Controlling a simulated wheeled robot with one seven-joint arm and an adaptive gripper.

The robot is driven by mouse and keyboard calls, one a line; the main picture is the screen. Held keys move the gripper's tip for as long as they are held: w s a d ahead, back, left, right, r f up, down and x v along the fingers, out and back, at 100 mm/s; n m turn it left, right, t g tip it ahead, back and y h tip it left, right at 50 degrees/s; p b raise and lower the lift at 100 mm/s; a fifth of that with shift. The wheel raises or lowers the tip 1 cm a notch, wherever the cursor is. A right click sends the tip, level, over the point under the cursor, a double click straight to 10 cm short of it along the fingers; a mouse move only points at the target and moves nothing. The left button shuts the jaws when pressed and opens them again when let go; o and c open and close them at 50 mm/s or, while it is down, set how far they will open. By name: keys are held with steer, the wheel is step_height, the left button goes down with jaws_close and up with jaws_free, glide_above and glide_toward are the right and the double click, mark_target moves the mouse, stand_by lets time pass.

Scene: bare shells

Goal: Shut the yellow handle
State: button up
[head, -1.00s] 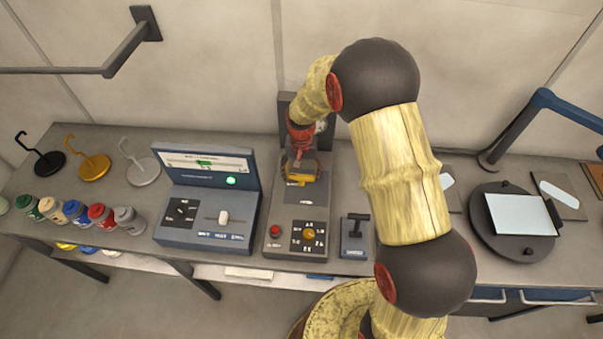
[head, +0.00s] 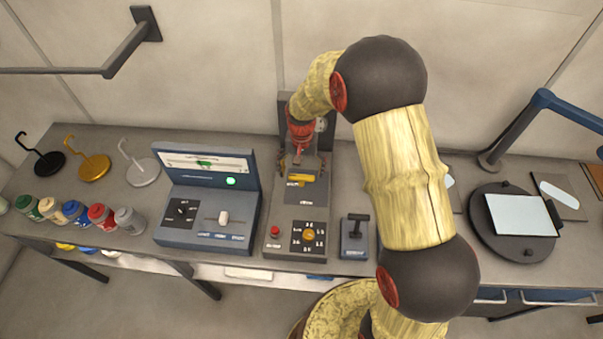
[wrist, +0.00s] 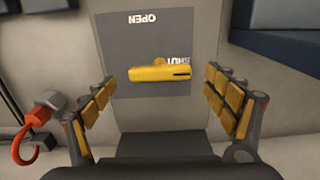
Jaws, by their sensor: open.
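The yellow handle (wrist: 160,73) lies crosswise on a grey plate (wrist: 150,35) in the wrist view. Its right end is beside the SHUT label (wrist: 177,60) and partly covers it. The OPEN label (wrist: 142,18) is at the plate's far edge, upside down in this view. In the head view the handle (head: 302,178) is on the upper part of the middle console, below my gripper (head: 302,167). My gripper is open, with its fingers (wrist: 161,90) spread to either side of the handle and apart from it.
The console's lower part has a red button (head: 275,230) and a yellow dial (head: 309,234). A blue-grey console with a raised screen (head: 206,163) stands close on the left. A red hook (wrist: 25,145) shows in the wrist view.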

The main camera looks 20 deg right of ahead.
mark_target(302, 176)
step_height(302, 176, up, 10)
stand_by(0.4)
stand_by(0.4)
steer(key=s+r+n+t+b, duration=0.1)
steer(key=s+r+t+b, duration=0.1)
steer(key=s, duration=0.7)
steer(key=s+r+n+t+b, duration=0.1)
steer(key=s+r+b, duration=0.3)
steer(key=s, duration=0.5)
steer(key=s+r+n+t+b, duration=0.2)
steer(key=s+b, duration=0.4)
steer(key=s, duration=0.3)
steer(key=shift+d+r+n+t, duration=0.3)
steer(key=shift+d+r, duration=0.1)
steer(key=shift+r, duration=0.1)
